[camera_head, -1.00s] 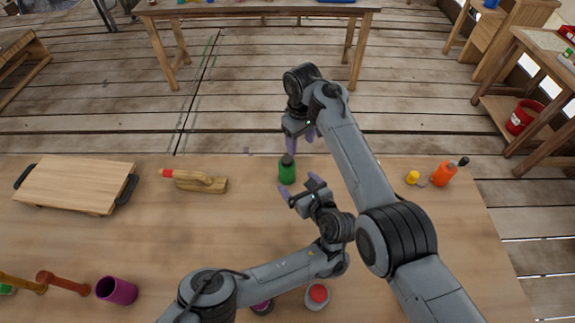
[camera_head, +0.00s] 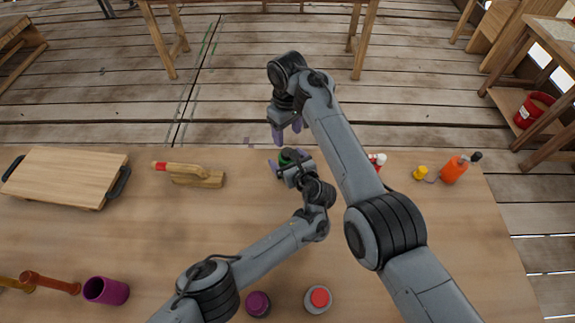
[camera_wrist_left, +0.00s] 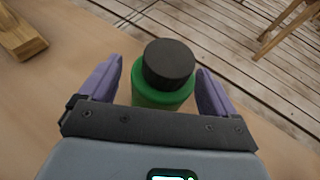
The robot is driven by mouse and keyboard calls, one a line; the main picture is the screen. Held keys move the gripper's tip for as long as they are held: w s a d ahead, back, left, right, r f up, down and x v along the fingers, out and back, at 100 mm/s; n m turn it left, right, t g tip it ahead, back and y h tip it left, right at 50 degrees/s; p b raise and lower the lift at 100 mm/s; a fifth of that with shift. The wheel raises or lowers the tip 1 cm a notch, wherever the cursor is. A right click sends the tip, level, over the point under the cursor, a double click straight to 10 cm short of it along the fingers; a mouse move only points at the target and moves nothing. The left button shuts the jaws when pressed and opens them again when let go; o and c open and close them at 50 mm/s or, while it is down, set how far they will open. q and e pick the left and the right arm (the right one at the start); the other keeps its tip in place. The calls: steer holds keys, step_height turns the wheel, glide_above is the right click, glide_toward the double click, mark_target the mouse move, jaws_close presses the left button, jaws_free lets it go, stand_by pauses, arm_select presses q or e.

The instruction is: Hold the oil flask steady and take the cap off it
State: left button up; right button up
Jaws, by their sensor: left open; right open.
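The oil flask is green with a black cap and stands upright on the table. In the left wrist view the flask body (camera_wrist_left: 160,97) and its black cap (camera_wrist_left: 168,64) sit between the two purple fingers of my left gripper (camera_wrist_left: 158,88), which is open around it with gaps at the sides. In the head view my left gripper (camera_head: 288,165) mostly covers the flask (camera_head: 287,154). My right gripper (camera_head: 287,133) is open, fingers pointing down, just above and behind the flask. The cap is on the flask.
A wooden float with a red tip (camera_head: 190,175) and a cutting board (camera_head: 66,178) lie to the left. An orange bottle (camera_head: 453,170) and a yellow item (camera_head: 420,173) stand at right. A purple cup (camera_head: 106,291) and a red-topped round item (camera_head: 319,298) are in front.

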arm_select(q)
steer(key=shift+x, duration=0.9)
steer(key=shift+c, duration=0.3)
